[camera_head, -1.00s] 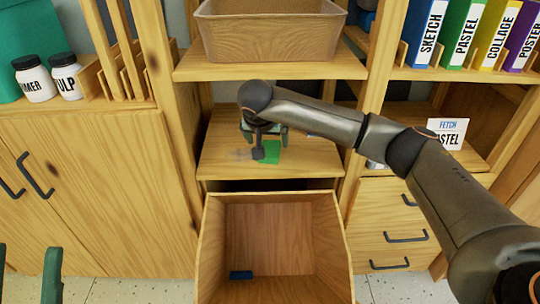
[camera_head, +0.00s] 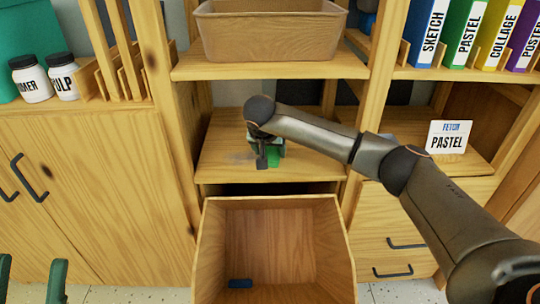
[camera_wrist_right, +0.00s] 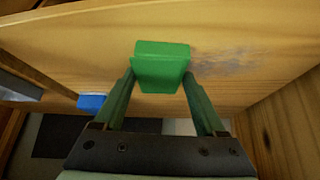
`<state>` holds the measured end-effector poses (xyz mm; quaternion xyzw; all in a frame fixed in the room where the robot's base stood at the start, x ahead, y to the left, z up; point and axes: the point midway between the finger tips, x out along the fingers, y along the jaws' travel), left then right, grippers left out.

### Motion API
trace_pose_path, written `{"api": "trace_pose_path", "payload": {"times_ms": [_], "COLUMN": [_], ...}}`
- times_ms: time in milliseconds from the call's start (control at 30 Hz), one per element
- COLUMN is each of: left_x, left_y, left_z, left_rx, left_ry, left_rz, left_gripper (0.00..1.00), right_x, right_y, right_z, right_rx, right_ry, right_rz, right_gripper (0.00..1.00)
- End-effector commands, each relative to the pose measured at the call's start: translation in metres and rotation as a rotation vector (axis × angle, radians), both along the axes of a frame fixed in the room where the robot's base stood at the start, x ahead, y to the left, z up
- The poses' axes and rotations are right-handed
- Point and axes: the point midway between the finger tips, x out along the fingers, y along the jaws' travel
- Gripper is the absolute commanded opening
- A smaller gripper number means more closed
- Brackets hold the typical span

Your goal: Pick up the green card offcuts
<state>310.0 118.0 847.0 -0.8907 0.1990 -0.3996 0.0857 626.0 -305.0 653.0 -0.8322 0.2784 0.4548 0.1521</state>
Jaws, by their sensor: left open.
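The green card offcuts (camera_head: 273,158) look like a small thick green block at the middle shelf, partly hidden by my right gripper in the head view. In the right wrist view the green card offcuts (camera_wrist_right: 161,67) sit between both fingertips, with a finger touching each side. My right gripper (camera_head: 266,155) reaches in from the right and is shut on them; its fingers also show in the right wrist view (camera_wrist_right: 160,78). I cannot tell whether the block is clear of the shelf. My left gripper (camera_head: 31,274) is open and empty at the lower left.
An open drawer (camera_head: 205,262) below the shelf (camera_head: 225,165) holds a dark blue block (camera_head: 240,283). A wooden bin (camera_head: 272,38) stands on the shelf above. A sign (camera_head: 448,137) stands at right. A small blue thing (camera_wrist_right: 92,102) shows in the right wrist view.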

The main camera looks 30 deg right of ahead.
Motion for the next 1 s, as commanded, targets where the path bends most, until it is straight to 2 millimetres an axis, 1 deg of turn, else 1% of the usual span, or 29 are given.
{"api": "trace_pose_path", "payload": {"times_ms": [33,67,400,500,767,867,1000], "left_x": [0.0,0.0,0.0,0.0,0.0,0.0,0.0], "left_y": [0.0,0.0,0.0,0.0,0.0,0.001,0.002], "left_z": [0.0,0.0,0.0,0.001,0.002,0.006,0.017], "left_rx": [-0.001,-0.001,-0.007,-0.007,-0.007,-0.009,-0.017], "left_ry": [0.0,0.0,0.001,0.001,0.001,0.002,0.001], "left_rz": [0.0,0.0,0.003,0.003,0.003,0.002,-0.001], "left_gripper": [0.5,0.5,0.5,0.5,0.5,0.5,0.5], "right_x": [0.0,0.0,0.0,0.0,0.0,0.0,0.001], "right_y": [0.0,0.0,0.0,0.0,0.0,0.0,0.0], "right_z": [0.0,0.0,0.0,0.0,0.002,0.009,0.027], "right_rx": [0.0,0.0,0.0,0.0,0.0,-0.001,0.0], "right_ry": [0.0,0.0,0.0,-0.001,-0.001,-0.002,-0.003], "right_rz": [0.0,0.0,-0.001,-0.001,-0.001,-0.001,-0.001], "right_gripper": [0.66,0.63,0.25,0.15,0.15,0.15,0.15]}}
